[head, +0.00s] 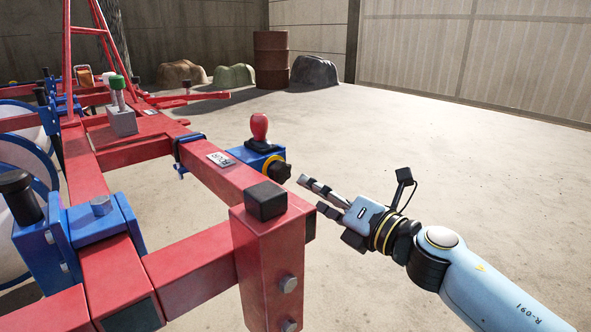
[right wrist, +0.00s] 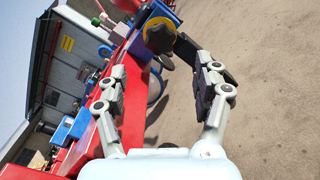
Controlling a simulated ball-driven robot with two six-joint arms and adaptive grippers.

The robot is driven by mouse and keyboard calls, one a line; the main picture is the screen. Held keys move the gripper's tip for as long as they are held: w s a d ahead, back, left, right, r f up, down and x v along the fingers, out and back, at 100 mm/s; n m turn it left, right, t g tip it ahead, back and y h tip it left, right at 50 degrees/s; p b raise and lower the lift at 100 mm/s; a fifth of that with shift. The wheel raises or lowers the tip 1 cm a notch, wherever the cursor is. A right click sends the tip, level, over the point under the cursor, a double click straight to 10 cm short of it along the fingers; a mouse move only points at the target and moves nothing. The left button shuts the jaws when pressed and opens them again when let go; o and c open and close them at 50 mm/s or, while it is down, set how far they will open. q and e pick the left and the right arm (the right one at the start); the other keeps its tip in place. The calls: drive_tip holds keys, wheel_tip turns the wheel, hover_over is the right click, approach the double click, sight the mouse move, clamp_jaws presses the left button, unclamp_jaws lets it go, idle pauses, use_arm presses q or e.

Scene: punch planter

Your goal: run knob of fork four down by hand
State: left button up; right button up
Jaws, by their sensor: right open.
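A black lobed knob (head: 278,170) with a yellow ring behind it sits on the end of a blue block (head: 257,155) on the red frame. No fork number is readable on it. The knob (right wrist: 160,37) also shows in the right wrist view, ahead of the fingers. My right gripper (head: 310,195) is open and empty, a short way to the right of the knob, fingers pointing at it. In the right wrist view its two fingers (right wrist: 162,70) stand wide apart, and the knob lies beyond the gap. My left gripper is not in view.
A red handle (head: 260,128) stands upright on the blue block. A red post with a black cap (head: 266,201) rises near my right gripper. The red frame beam (head: 215,180) runs along the left. Open concrete floor (head: 430,150) lies to the right.

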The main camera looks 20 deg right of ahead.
sight(284, 174)
drive_tip(key=b+x, duration=0.1)
drive_tip(key=x, duration=0.8)
drive_tip(key=shift+w+f, duration=0.2)
drive_tip(key=shift+w, duration=0.05)
drive_tip(key=shift+w+a+r, duration=0.1)
drive_tip(key=shift+w+a, duration=0.15)
drive_tip(key=shift+w, duration=0.3)
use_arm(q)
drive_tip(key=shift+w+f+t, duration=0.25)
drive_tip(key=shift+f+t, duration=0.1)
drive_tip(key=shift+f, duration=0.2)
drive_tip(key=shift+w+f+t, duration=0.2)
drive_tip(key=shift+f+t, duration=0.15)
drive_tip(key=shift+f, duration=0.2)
